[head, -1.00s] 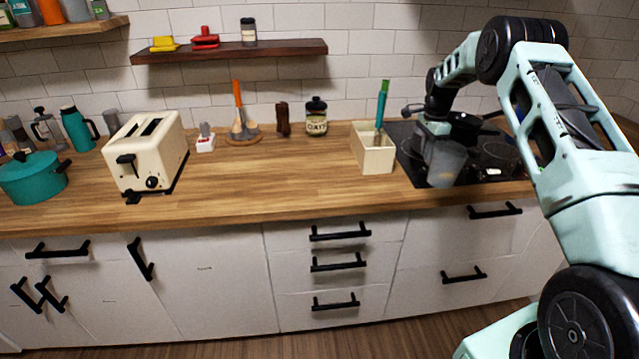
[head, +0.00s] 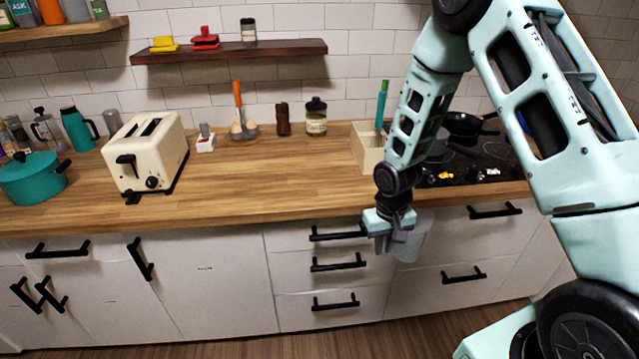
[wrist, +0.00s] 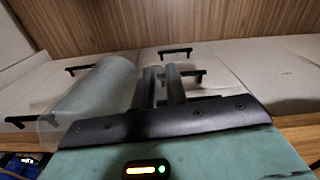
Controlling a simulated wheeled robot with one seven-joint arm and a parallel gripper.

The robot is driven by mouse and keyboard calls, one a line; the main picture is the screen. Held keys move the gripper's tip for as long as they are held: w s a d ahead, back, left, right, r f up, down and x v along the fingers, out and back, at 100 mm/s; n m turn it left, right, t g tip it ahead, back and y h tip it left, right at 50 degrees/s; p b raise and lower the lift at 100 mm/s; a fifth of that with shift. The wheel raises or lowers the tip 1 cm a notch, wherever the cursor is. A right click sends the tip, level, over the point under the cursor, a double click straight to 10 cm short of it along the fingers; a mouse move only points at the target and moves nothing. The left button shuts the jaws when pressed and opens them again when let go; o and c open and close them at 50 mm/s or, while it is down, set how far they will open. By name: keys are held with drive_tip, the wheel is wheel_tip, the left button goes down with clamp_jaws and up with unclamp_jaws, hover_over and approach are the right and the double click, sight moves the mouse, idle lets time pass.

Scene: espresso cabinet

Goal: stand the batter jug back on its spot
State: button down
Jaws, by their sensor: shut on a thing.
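The batter jug (head: 415,240) is a translucent grey vessel. My gripper (head: 393,245) is shut on it and holds it in front of the counter's front edge, before the drawer fronts. In the wrist view the jug (wrist: 95,88) lies tilted to the left of the two dark fingers (wrist: 165,85). The part of it between the fingers is hard to make out. I cannot tell from the frames which place is the jug's spot.
The black hob (head: 475,165) bears pans and small yellow patches. Drawer handles (head: 338,262) stick out near the jug.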

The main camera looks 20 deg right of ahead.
drive_tip(key=shift+s+a+f+n, duration=0.25)
drive_tip(key=shift+s+a+n, duration=0.1)
drive_tip(key=shift+s+a, duration=0.15)
drive_tip(key=shift+s+a+f+n, duration=0.2)
drive_tip(key=shift+s+a+n, duration=0.15)
drive_tip(key=shift+a, duration=0.1)
drive_tip(key=shift+w, duration=0.1)
